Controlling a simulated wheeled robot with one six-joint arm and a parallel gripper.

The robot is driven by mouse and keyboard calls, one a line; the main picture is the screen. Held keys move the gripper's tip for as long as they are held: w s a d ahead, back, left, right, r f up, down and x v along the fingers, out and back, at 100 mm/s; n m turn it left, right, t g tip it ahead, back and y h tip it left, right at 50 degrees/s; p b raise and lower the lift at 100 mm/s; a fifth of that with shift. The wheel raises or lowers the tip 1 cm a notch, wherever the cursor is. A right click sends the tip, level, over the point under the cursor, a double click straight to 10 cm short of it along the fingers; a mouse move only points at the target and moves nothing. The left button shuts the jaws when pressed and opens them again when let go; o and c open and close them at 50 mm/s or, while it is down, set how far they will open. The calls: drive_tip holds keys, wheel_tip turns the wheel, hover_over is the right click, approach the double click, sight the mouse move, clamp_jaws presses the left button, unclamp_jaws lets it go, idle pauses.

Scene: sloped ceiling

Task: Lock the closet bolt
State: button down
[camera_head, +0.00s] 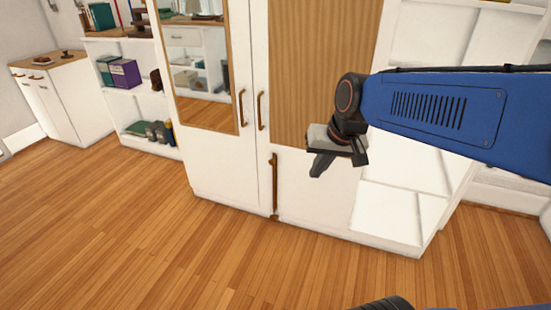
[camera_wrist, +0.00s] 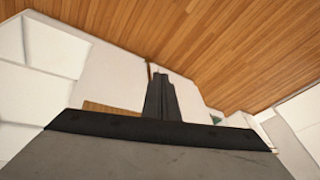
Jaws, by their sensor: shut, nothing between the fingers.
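The closet (camera_head: 228,185) is white, with a mirror in its left door and a wood panel in its right door. Both doors look closed. The bolt (camera_head: 274,185) is a brown upright rod low on the right door, beside the seam, reaching down to the closet's bottom edge. My gripper (camera_head: 317,170) is in front of the right door, to the right of the bolt and apart from it in the picture. Its fingers are together and empty; they also show in the wrist view (camera_wrist: 160,95). I cannot clearly make out the bolt in the wrist view.
Two brown handles, left (camera_head: 241,107) and right (camera_head: 261,111), flank the door seam. White open shelves (camera_head: 415,190) adjoin the closet on the right. A bookshelf (camera_head: 120,95) and a white cabinet (camera_head: 65,100) stand at left. The wooden floor (camera_head: 150,235) in front is clear.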

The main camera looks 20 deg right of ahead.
sight(273, 161)
drive_tip(key=w+d+f+m+y, duration=0.1)
drive_tip(key=w+f+m, duration=0.1)
drive_tip(key=w, duration=0.8)
drive_tip(key=w+f+m, duration=0.1)
drive_tip(key=w+m, duration=0.1)
drive_tip(key=w, duration=0.8)
drive_tip(key=w+d+f+m, duration=0.2)
drive_tip(key=w+f, duration=0.3)
drive_tip(key=w, duration=0.3)
drive_tip(key=w+d+f+m+y, duration=0.1)
drive_tip(key=w+d+f+m, duration=0.1)
drive_tip(key=w+f, duration=0.4)
drive_tip(key=w, duration=0.3)
drive_tip(key=shift+w, duration=0.2)
drive_tip(key=x, duration=1.3)
drive_tip(key=shift+w+f, duration=0.3)
drive_tip(key=shift+f, duration=2.5)
drive_tip(key=shift+s, duration=0.1)
